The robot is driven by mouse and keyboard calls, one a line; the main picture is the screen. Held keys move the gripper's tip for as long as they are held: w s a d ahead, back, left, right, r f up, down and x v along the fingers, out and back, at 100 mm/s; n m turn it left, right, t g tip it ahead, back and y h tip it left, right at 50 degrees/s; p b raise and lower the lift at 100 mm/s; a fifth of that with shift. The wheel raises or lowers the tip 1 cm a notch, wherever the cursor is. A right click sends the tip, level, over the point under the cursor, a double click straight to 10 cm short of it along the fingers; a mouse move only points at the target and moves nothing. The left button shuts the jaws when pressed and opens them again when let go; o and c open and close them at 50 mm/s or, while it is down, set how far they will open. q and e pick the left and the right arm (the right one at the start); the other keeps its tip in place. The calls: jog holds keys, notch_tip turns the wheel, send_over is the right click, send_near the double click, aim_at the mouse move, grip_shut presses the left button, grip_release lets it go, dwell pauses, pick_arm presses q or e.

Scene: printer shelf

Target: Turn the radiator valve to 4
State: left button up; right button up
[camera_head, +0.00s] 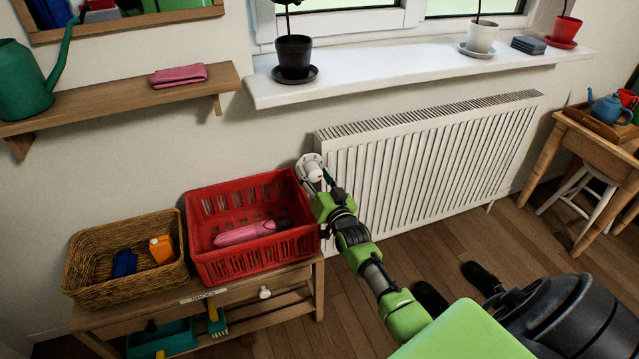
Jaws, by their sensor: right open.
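The radiator valve (311,169) is a small white knob with a red mark, at the upper left end of the white radiator (430,160). My right gripper (325,178) is at the valve, on its lower right side, with a dark finger beside the knob. The gripper is open. I cannot tell whether it touches the knob, and the number on the valve is too small to read. My left gripper is not in view.
A red basket (212,270) with a pink bottle stands just left of the valve on a wooden bench (262,318). A wicker basket (80,290) is farther left. The windowsill (420,68) with potted plants juts out above the radiator.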

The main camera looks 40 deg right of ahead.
jog(key=v, duration=1.1)
jog(key=shift+s, duration=0.4)
jog(key=shift+f, duration=0.1)
